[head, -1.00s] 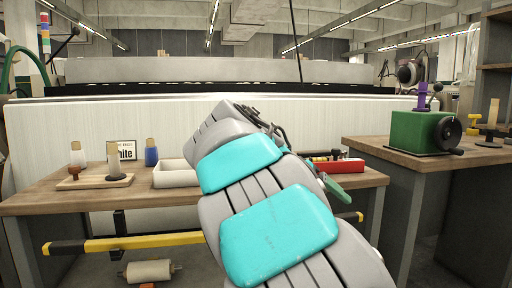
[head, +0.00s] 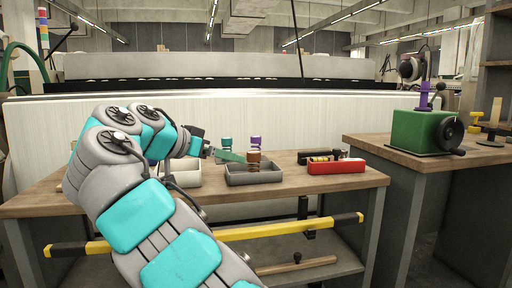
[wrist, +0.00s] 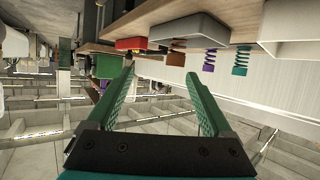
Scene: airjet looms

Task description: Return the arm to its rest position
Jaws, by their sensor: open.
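My arm is folded across the left of the head view, with its end turned toward the middle of the table. My gripper shows there as a green finger (head: 229,156) in front of the table's back items. In the wrist view my gripper (wrist: 157,75) has its two green fingers apart with nothing between them. That view is upside down, with the table edge and trays beyond the fingers. The arm hides the left part of the table.
A green machine (head: 420,132) sits on the right bench. A yellow bar (head: 290,228) runs below.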

